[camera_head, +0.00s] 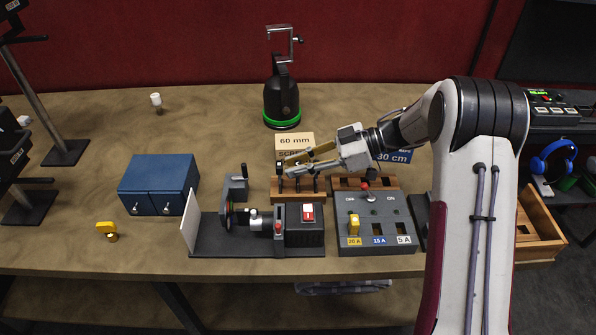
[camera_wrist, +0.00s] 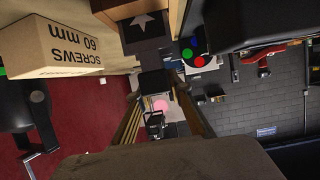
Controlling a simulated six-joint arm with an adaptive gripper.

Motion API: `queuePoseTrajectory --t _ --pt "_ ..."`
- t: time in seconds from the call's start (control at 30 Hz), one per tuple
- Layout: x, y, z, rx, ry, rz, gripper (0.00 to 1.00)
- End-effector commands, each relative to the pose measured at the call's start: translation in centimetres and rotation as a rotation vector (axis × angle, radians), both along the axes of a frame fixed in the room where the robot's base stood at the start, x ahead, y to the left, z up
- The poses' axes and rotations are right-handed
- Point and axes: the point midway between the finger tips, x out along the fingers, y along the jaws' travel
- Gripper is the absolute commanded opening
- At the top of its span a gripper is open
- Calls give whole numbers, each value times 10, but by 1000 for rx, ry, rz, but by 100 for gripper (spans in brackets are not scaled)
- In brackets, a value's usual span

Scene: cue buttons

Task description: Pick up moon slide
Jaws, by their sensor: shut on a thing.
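My gripper (camera_head: 287,166) reaches left over the wooden slide rack (camera_head: 300,196), with its fingers shut on a small dark slide (camera_head: 280,168). The slide also shows as a dark square between the fingers in the wrist view (camera_wrist: 155,82). I cannot make out a moon on it, and I cannot tell whether it is clear of the rack.
A "60 mm" screws box (camera_head: 294,142) stands behind the rack. A projector-like device (camera_head: 270,230) and a grey switch panel (camera_head: 375,225) stand in front. A blue cabinet (camera_head: 158,184) is at left, and a black device with a green ring (camera_head: 282,103) is behind. The table's back left is mostly clear.

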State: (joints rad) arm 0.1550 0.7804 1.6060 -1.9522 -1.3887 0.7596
Motion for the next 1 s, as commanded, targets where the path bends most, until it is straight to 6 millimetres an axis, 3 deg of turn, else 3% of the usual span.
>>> queuePoseTrajectory --t 0.27,0.8,1.0 --pt "0 0 12 0 -3 0 0" --pt "0 0 83 0 -2 1 0" --pt "0 0 98 0 -1 0 0"
